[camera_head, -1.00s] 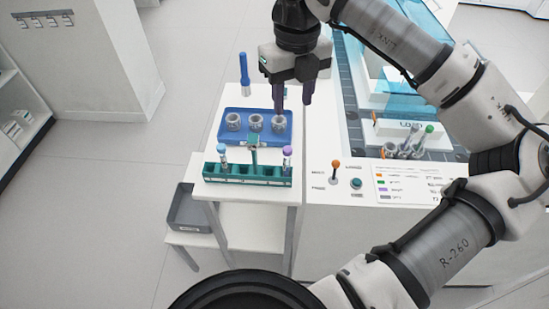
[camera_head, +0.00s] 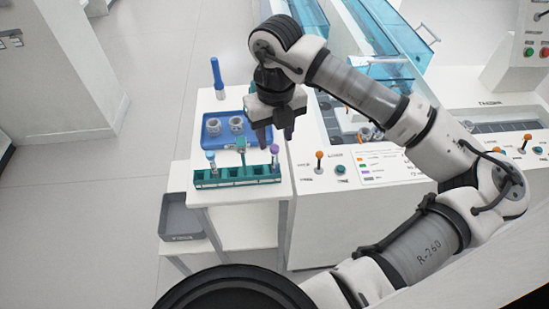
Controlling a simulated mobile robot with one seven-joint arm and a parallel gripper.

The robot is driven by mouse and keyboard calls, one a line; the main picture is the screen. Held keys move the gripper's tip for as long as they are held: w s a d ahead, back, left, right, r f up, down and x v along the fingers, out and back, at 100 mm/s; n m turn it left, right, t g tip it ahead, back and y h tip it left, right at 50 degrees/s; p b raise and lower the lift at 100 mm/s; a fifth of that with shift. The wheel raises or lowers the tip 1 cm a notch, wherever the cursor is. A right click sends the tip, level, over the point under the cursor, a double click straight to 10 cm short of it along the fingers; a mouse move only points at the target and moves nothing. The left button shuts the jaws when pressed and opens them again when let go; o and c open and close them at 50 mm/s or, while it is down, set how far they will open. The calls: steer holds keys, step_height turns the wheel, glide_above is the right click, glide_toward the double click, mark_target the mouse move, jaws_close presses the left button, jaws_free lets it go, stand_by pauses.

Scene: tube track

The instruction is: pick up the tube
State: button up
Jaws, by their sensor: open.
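A green rack (camera_head: 237,181) stands at the front of the white side table. A tube with a light blue cap (camera_head: 211,158) is in its left end, and a tube with a purple cap (camera_head: 275,152) is in its right end. A green upright piece (camera_head: 241,146) shows at the rack's middle. My gripper (camera_head: 274,141) is open and points down, just above and behind the purple-capped tube. I see nothing between its fingers. It hides the right part of the blue tray.
The blue tray (camera_head: 209,141) behind the rack holds grey round holders (camera_head: 236,124). A blue upright tool (camera_head: 217,75) stands behind it. A grey bin (camera_head: 180,215) sits on the lower shelf. A panel with an orange-topped lever (camera_head: 319,157) is to the right.

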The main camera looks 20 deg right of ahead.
mark_target(274, 147)
steer(key=shift+s+a+f+p, duration=0.1)
steer(key=shift+f+p, duration=0.4)
steer(key=shift+f, duration=1)
steer(key=shift+s+a+f+p, duration=0.1)
steer(key=shift+f+p, duration=0.35)
steer(key=shift+f, duration=1)
steer(key=c, duration=0.8)
steer(key=shift+c, duration=0.2)
steer(key=shift+d+r, duration=0.1)
steer(key=shift+r, duration=0.05)
step_height(274, 147, up, 20)
steer(key=b, duration=0.2)
steer(key=shift+b, duration=0.4)
steer(key=shift+f+b, duration=8.2)
steer(key=shift+f, duration=1.65)
